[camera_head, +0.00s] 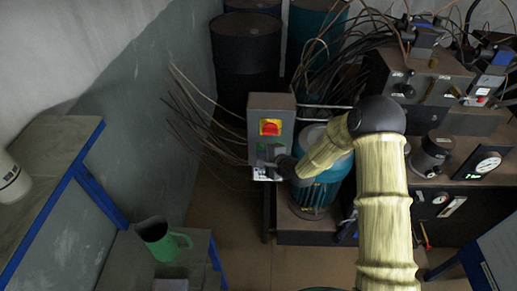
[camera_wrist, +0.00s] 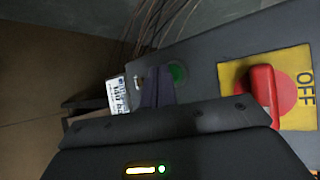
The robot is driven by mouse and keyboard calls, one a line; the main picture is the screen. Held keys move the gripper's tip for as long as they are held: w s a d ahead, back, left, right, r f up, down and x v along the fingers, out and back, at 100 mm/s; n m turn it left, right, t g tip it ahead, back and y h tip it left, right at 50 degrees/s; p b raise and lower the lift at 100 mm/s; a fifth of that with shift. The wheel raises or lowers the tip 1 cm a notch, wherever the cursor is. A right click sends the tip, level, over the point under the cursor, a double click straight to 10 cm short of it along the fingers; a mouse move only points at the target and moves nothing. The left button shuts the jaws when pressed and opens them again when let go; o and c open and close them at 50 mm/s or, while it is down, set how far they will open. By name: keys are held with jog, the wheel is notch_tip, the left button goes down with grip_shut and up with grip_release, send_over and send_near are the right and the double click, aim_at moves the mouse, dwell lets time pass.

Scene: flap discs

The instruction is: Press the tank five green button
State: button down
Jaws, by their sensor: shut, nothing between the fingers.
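A round green button (camera_wrist: 177,72) is on the same box face in the wrist view. My gripper (camera_wrist: 157,86) is shut and empty, its fingertips just left of the green button and partly over it. Contact cannot be told. In the head view my gripper (camera_head: 268,155) is at the box's lower part. No tank number is readable.
A white printed label (camera_wrist: 117,95) is left of the fingertips. Brown cables (camera_head: 190,115) hang beside the box. Dark barrels (camera_head: 246,55) stand behind. A green jug (camera_head: 162,240) sits on a low bench at the lower left. Machinery with gauges (camera_head: 488,163) fills the right.

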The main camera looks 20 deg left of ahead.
jog(key=shift+s, duration=0.35)
jog(key=shift+s, duration=0.1)
jog(key=s, duration=0.2)
jog(key=s+d, duration=0.1)
jog(key=s, duration=0.1)
jog(key=shift+s+d, duration=0.15)
jog(key=shift+s, duration=0.2)
dwell(0.7)
